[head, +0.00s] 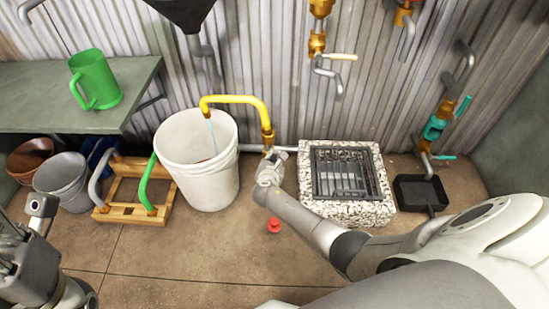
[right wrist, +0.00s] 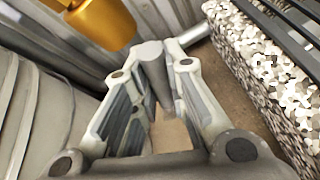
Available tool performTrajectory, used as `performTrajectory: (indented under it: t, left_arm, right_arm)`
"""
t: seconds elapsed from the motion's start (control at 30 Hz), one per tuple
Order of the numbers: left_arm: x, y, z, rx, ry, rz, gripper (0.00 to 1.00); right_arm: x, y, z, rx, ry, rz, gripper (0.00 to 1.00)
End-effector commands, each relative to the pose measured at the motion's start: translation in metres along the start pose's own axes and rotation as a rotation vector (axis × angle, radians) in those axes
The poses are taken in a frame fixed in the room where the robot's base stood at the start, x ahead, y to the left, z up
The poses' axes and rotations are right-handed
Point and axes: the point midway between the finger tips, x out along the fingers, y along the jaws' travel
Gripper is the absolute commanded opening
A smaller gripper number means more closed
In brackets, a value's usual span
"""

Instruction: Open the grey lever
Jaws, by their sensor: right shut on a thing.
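The grey lever (right wrist: 154,72) shows in the right wrist view as a tapered grey bar between the fingers of my right gripper (right wrist: 165,52). The gripper is shut on it. In the head view my right gripper (head: 272,160) is just below the brass valve body (head: 267,138) of a yellow spout (head: 232,98). It covers most of the lever there. The brass part (right wrist: 100,20) is also in the right wrist view, at upper left. My left gripper (head: 30,265) is partly seen at the lower left edge, away from the valve; its fingers are unclear.
A white bucket (head: 222,185) stands left of the valve, under the spout, with a thin blue streak beneath the spout. A speckled stone drain block (head: 345,210) with a grate is close on the right. A red piece (head: 274,225) lies on open floor in front.

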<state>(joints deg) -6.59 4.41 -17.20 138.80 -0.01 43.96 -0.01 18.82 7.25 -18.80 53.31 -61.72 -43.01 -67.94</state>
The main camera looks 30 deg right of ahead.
Motion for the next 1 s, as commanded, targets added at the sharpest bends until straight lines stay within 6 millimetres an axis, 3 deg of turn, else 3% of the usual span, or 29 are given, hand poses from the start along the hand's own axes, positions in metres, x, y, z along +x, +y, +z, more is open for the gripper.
performTrajectory:
  t: [0.37,0.4,0.53,1.0]
  left_arm:
    - [-0.0003,0.0001,0.0001,-0.001,0.0,0.0,0.45]
    - [-0.0003,0.0001,0.0001,-0.001,0.0,0.0,0.45]
    - [-0.0003,0.0001,0.0002,-0.001,-0.001,0.0,0.45]
    - [-0.0008,-0.0002,0.0008,0.0,-0.006,0.001,0.45]
  right_arm:
    - [0.0005,-0.0002,0.0004,-0.003,-0.001,-0.002,0.0]
    - [0.0005,-0.0002,0.0004,-0.003,-0.001,-0.002,0.19]
    - [0.0004,-0.0002,0.0002,-0.002,-0.001,-0.001,0.35]
    - [-0.0066,0.0003,-0.0006,-0.002,-0.001,0.0,0.36]
